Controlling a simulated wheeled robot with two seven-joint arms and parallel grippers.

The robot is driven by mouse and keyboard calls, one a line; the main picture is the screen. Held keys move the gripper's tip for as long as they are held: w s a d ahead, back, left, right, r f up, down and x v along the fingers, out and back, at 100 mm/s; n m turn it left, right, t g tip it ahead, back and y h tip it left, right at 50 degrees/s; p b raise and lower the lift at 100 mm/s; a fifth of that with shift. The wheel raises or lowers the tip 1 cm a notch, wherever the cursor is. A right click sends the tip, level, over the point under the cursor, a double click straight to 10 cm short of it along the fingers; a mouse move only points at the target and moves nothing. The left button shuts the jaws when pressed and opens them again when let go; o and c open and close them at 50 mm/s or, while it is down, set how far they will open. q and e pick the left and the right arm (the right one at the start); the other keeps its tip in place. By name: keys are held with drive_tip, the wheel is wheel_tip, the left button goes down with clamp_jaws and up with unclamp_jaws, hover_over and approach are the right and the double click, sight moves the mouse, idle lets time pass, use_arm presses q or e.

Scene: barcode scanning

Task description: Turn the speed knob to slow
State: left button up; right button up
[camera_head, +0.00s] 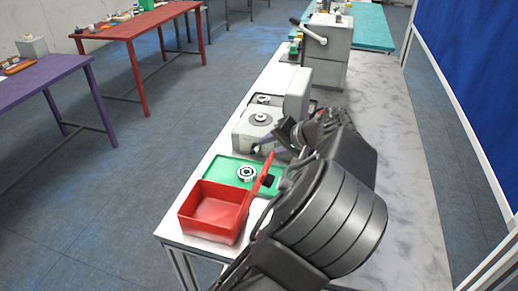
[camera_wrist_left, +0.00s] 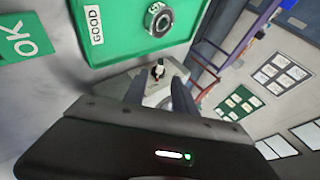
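A grey-white machine (camera_head: 254,127) with a round disc on top stands on the white bench in the head view. No speed knob can be made out clearly there; my gripper covers part of the machine's right front. My left gripper (camera_head: 272,141) is at this near right side, its fingers apart. In the left wrist view the open fingers (camera_wrist_left: 155,93) frame a pale device (camera_wrist_left: 150,87) with a small dark knob-like part (camera_wrist_left: 158,70). Nothing is seen held, and contact cannot be told. My right gripper is not in view.
A green tray (camera_head: 222,168) with a metal ring (camera_head: 247,174) lies nearer, marked GOOD in the wrist view. A red bin (camera_head: 185,211) stands at the bench's near end. A lever machine (camera_head: 327,45) stands farther back. The bench's right side is largely clear.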

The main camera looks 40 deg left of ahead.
sight(257, 150)
use_arm(q)
drive_tip(key=x, duration=0.6)
drive_tip(key=shift+a+f+p, duration=0.15)
drive_tip(key=shift+a+p, duration=0.05)
drive_tip(key=shift+p, duration=0.1)
clamp_jaws()
